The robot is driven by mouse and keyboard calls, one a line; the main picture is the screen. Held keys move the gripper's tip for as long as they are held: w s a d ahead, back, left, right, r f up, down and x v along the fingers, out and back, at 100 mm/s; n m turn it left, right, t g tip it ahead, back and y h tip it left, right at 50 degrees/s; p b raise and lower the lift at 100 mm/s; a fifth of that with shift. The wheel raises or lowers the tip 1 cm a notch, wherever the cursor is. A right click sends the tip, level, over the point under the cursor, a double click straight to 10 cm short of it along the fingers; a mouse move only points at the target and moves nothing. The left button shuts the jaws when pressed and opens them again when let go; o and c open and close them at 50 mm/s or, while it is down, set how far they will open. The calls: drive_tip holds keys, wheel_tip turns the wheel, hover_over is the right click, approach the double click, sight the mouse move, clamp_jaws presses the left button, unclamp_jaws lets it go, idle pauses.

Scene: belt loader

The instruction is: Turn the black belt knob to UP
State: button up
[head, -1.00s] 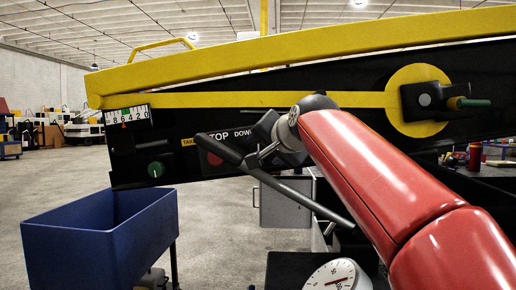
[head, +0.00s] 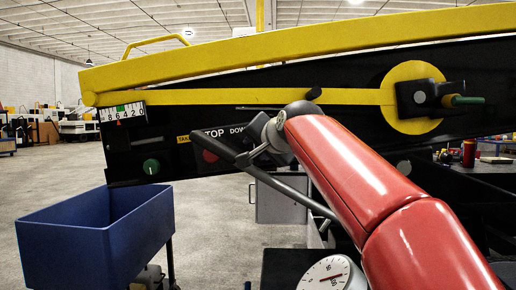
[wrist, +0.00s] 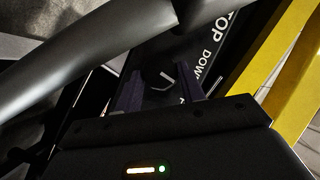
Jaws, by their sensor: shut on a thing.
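The black belt knob (wrist: 162,78) shows in the wrist view between my two fingers, with a pale pointer line on its face. Part of it is hidden by the grey bar of my arm and by the fingers. My gripper (wrist: 160,92) is shut on it. In the head view my gripper (head: 262,128) is at the dark panel beside the printed DOWN label (head: 237,130), and the knob is hidden there. The label also shows in the wrist view (wrist: 204,62). I cannot read which mark the pointer faces.
A red stop button (head: 210,156) and a green knob (head: 151,167) sit left of my gripper. A blue bin (head: 62,238) stands below left. A dial gauge (head: 328,274) is below. A yellow rail (head: 250,50) runs above.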

drive_tip(key=shift+d+f+m+t+y+b, duration=0.15)
drive_tip(key=shift+m+t+y+b, duration=0.35)
drive_tip(key=shift+m+b, duration=0.5)
drive_tip(key=o, duration=1)
drive_tip(key=b+v, duration=0.1)
drive_tip(key=v, duration=0.6)
drive_tip(key=shift+s+d+b, duration=0.15)
drive_tip(key=shift+s+b, duration=0.15)
drive_tip(key=shift+s, duration=0.05)
